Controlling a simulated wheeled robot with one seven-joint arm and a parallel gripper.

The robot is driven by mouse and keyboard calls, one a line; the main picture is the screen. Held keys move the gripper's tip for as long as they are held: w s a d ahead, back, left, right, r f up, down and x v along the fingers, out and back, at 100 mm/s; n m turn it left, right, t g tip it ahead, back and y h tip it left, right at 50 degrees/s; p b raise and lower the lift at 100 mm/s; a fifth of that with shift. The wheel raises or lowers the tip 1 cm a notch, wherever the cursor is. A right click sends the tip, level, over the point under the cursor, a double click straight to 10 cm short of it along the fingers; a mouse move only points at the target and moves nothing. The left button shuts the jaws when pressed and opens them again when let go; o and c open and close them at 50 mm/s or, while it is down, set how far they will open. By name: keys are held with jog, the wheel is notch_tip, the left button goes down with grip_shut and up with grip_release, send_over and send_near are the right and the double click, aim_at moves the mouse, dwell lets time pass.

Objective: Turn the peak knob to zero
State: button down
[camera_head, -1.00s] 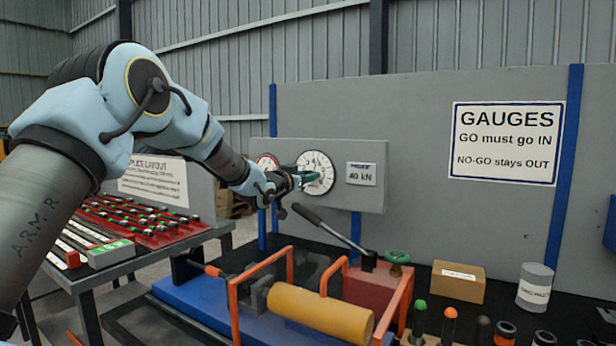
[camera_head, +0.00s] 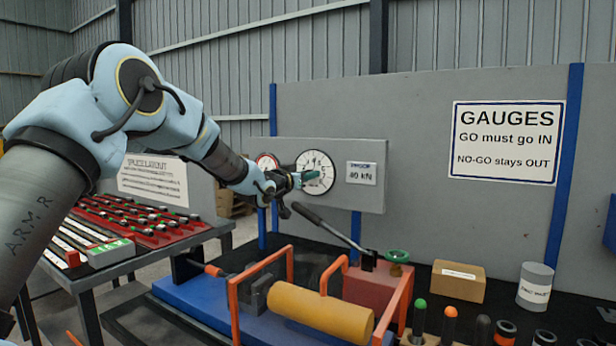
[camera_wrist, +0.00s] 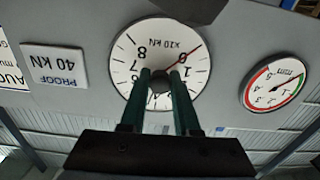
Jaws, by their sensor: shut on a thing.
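The large white round gauge (camera_head: 314,161) is marked x10 kN and is mounted on the grey panel. It appears upside down in the wrist view (camera_wrist: 135,60). A dark peak knob (camera_wrist: 160,84) is at the dial's centre, partly hidden by my green fingers. My gripper (camera_wrist: 160,76) is shut on the knob, with one finger on each side. In the head view my gripper (camera_head: 312,177) reaches the dial from the left and covers part of its face. A thin red pointer (camera_wrist: 189,54) runs from the centre past the 0 mark.
A smaller gauge with a red and green rim (camera_wrist: 274,83) sits beside the dial. A 40 kN proof plate (camera_head: 361,173) is on the dial's other side. Below stand a black lever (camera_head: 330,226), a green handwheel (camera_head: 397,256) and a yellow roller (camera_head: 320,312).

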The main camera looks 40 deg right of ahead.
jog(key=n+b, duration=0.1)
jog(key=n, duration=0.6)
jog(key=n+b, duration=0.1)
jog(key=n, duration=0.2)
jog(key=shift+n, duration=0.4)
jog(key=n+b, duration=0.2)
jog(key=n, duration=0.1)
jog(key=shift+f+n, duration=0.1)
jog(key=shift+n, duration=0.2)
jog(key=n+b, duration=0.2)
jog(key=n, duration=0.1)
jog(key=shift+n, duration=0.3)
jog(key=n+b, duration=0.3)
jog(key=shift+n, duration=0.4)
jog(key=n+b, duration=0.2)
jog(key=n, duration=0.1)
jog(key=shift+b, duration=0.3)
jog(key=shift+n+b, duration=0.95)
jog(key=shift+n, duration=1.55)
